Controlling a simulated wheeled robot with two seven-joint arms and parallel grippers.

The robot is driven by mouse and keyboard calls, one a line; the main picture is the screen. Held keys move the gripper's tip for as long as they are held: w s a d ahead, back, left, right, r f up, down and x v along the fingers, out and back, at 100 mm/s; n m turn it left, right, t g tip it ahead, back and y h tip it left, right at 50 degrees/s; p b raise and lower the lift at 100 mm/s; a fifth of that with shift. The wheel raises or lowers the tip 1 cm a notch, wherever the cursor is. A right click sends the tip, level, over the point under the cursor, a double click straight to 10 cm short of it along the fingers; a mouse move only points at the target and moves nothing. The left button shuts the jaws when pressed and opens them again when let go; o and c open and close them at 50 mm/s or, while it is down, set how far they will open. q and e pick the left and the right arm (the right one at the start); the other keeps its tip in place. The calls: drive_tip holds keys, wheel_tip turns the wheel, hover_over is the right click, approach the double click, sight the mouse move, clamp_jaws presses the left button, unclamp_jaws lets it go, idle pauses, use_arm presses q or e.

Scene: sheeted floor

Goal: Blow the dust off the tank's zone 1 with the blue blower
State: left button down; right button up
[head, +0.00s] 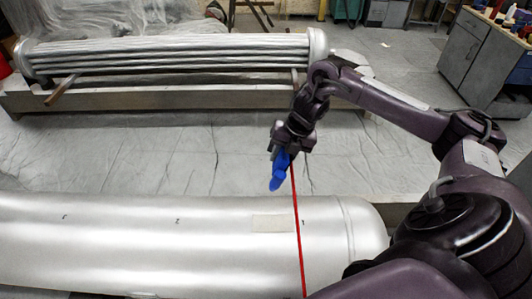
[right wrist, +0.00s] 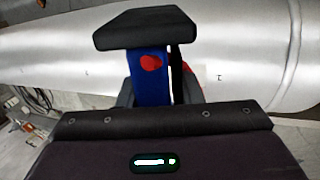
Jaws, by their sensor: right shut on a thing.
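The silver tank (head: 120,245) lies on its side across the bottom of the head view, with small marks 1, 2 and 3 from right to left. A dull beige dust patch (head: 272,223) lies just left of mark 1. My right gripper (head: 284,152) is shut on the blue blower (head: 278,172) above the sheeted floor, beyond the tank. A thin red line runs from the blower down across the tank, right of the patch. In the right wrist view the blower (right wrist: 150,88) shows a red spot and is partly hidden by my gripper. My left gripper is not in view.
A tube bundle (head: 170,58) rests on a low wooden support (head: 130,98) at the back. A grey cabinet (head: 470,55) with items on top stands at the back right. The sheeted floor (head: 150,150) between bundle and tank is clear.

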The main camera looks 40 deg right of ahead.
drive_tip(key=s+d+b, duration=0.3)
drive_tip(key=s+d, duration=0.6)
drive_tip(key=d, duration=0.3)
drive_tip(key=shift+c, duration=0.2)
